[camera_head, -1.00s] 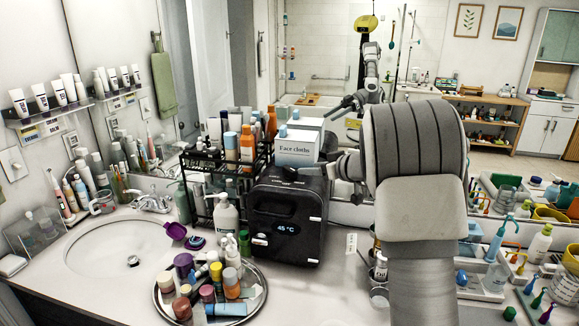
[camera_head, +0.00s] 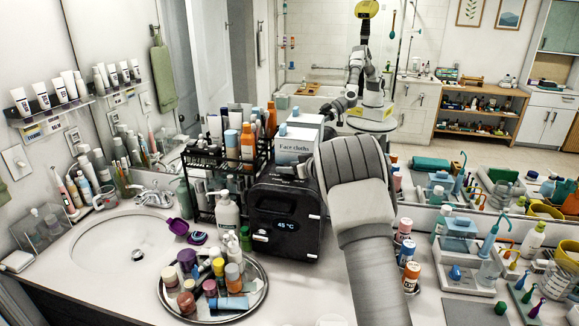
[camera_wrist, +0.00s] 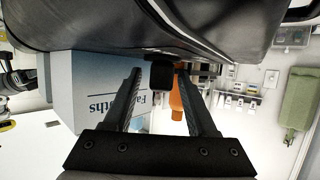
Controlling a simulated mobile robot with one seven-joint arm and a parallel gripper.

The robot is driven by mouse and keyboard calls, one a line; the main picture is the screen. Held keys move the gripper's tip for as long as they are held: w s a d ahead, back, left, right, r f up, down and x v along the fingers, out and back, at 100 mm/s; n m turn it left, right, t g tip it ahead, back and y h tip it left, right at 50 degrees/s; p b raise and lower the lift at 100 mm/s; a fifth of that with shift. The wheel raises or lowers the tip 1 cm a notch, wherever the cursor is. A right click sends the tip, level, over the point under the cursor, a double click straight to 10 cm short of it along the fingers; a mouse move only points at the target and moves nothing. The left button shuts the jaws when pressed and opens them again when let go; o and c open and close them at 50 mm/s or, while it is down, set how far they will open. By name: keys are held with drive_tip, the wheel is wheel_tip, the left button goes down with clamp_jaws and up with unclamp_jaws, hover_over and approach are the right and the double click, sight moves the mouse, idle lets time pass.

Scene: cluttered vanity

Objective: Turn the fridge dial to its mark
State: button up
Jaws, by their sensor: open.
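The fridge (camera_head: 285,215) is a black box with a lit "45 °C" display, on the counter right of the black rack. In the wrist view, its dark surface (camera_wrist: 130,25) fills the top of the picture. A small dark block (camera_wrist: 161,77), which looks like the dial, juts from that surface. My gripper (camera_wrist: 159,74) is open, with the block showing between its fingertips. I cannot tell whether they touch it. In the head view my arm hides most of the gripper, near the fridge's top. No mark on the dial is readable.
A white-blue "Face cloths" box (camera_head: 297,145) stands close by and shows beside one finger in the wrist view (camera_wrist: 95,95). The black rack (camera_head: 225,165) holds several bottles. A round tray (camera_head: 258,295) of bottles sits in front. Cups and bottles (camera_head: 408,262) stand right of my arm.

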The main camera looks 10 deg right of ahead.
clamp_jaws()
